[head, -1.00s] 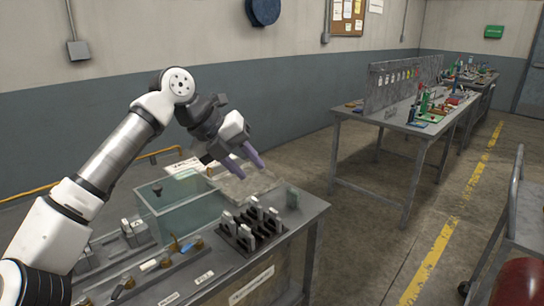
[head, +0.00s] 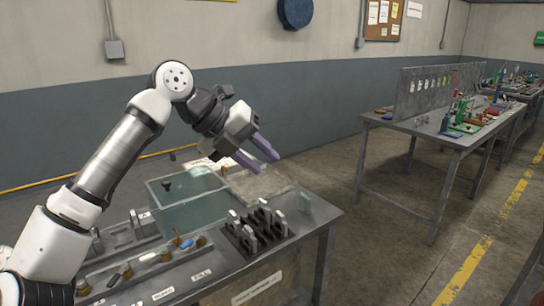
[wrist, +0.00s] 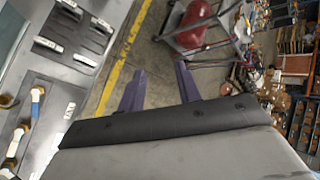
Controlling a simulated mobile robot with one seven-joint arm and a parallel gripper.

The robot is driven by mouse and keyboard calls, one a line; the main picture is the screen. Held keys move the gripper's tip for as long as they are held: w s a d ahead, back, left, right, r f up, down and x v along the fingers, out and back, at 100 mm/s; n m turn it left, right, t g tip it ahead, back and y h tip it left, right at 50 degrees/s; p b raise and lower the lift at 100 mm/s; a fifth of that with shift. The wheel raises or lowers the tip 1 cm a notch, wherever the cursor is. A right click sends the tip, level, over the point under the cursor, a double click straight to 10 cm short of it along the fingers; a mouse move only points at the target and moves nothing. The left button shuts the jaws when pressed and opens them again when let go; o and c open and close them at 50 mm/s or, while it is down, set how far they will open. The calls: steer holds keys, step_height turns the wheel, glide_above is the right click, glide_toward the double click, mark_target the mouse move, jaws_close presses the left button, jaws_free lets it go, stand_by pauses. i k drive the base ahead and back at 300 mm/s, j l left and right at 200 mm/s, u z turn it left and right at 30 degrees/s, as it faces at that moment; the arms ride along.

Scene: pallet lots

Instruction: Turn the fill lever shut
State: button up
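A row of small levers with brass pivots runs along the front strip of the bench in the head view. Some levers, with a white handle (wrist: 37,95), show at the left of the wrist view. My gripper (head: 259,157) is open and empty, above the bench's back right, apart from the levers.
Another workbench (head: 440,137) stands farther right, across open floor with a yellow line (head: 465,272).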

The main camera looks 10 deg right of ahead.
mark_target(199, 236)
steer(key=l+u, duration=0.1)
steer(key=l, duration=0.2)
steer(key=i+j+z, duration=0.1)
steer(key=j+z, duration=0.3)
steer(key=j, duration=0.25)
steer(key=j+z, duration=0.4)
steer(key=j, duration=0.25)
